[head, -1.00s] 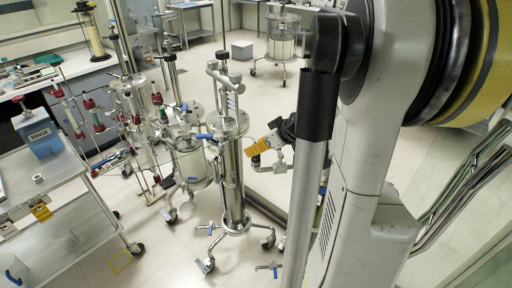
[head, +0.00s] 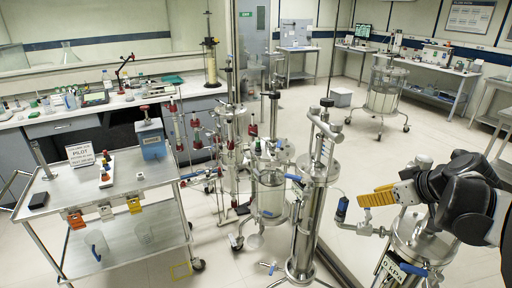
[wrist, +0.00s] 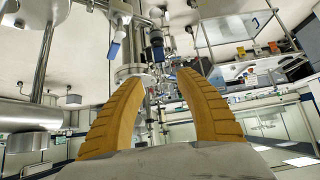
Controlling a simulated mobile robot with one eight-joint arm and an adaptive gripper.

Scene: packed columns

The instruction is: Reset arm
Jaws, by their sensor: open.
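My gripper (head: 377,197) shows at the right of the head view, at the end of my black and white arm. Its yellow ribbed fingers point left, towards the steel column (head: 314,200), with a gap between. In the wrist view the two fingers (wrist: 158,95) stand wide apart with nothing between them. The gripper is open and empty.
A steel vessel (head: 418,243) stands under my arm at the right. A glass vessel (head: 270,195) on a wheeled frame is left of the column. A steel cart (head: 110,195) stands at the left. Open floor lies at the back centre.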

